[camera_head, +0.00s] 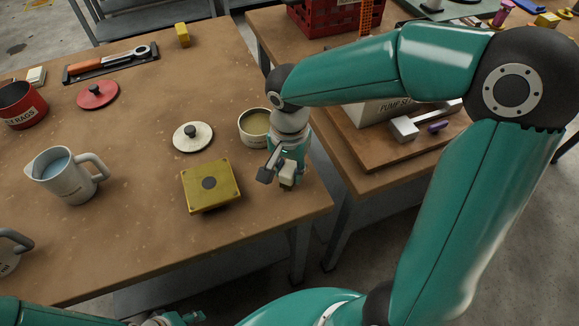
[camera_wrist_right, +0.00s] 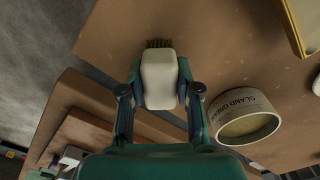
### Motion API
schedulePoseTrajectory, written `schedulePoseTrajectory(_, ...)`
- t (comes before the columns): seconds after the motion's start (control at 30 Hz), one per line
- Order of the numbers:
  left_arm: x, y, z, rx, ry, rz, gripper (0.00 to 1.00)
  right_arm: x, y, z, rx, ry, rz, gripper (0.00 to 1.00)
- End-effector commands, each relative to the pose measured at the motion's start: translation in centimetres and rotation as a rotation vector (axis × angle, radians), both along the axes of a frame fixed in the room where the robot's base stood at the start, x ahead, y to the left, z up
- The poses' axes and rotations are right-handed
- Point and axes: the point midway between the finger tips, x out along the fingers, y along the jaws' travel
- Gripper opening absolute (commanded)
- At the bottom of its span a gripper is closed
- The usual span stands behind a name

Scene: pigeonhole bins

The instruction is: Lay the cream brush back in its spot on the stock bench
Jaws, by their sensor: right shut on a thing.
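The cream brush (camera_wrist_right: 158,80) is held between the fingers of my right gripper (camera_wrist_right: 158,98), with its brown bristles pointing away from the gripper in the right wrist view. In the head view the brush (camera_head: 287,171) shows small in my right gripper (camera_head: 277,170), over the right front corner of the near wooden bench (camera_head: 130,225). I cannot tell the exact gap to the bench top. I cannot tell which bench is the stock bench.
An open grease tin (camera_head: 254,127) stands close beside my right gripper. A yellow block (camera_head: 210,187), a white lid (camera_head: 193,137) and a grey jug (camera_head: 68,174) stand to the left. A second bench to the right holds a wooden board (camera_head: 372,160) with a mallet.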

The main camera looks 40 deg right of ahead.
Motion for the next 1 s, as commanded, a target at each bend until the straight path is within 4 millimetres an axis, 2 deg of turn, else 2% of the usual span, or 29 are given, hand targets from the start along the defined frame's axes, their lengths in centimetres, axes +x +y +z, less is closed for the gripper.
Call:
schedulePoseTrajectory(0.8,0.00,0.00,-0.68,0.000,0.000,0.000,0.40,0.02,0.05,-0.71,0.000,0.000,0.001,0.00)
schedulePoseTrajectory(0.83,0.00,-0.01,-0.67,0.000,0.000,0.000,0.40,0.03,0.05,-0.69,0.000,0.000,0.001,0.34)
schedulePoseTrajectory(0.9,0.00,0.00,-0.59,0.000,0.000,0.000,0.40,0.03,0.05,-0.63,0.000,0.000,0.001,0.41)
schedulePoseTrajectory(1.0,0.00,0.00,-0.59,0.000,0.000,0.000,0.40,0.02,0.06,-0.63,0.000,0.000,0.002,0.41)
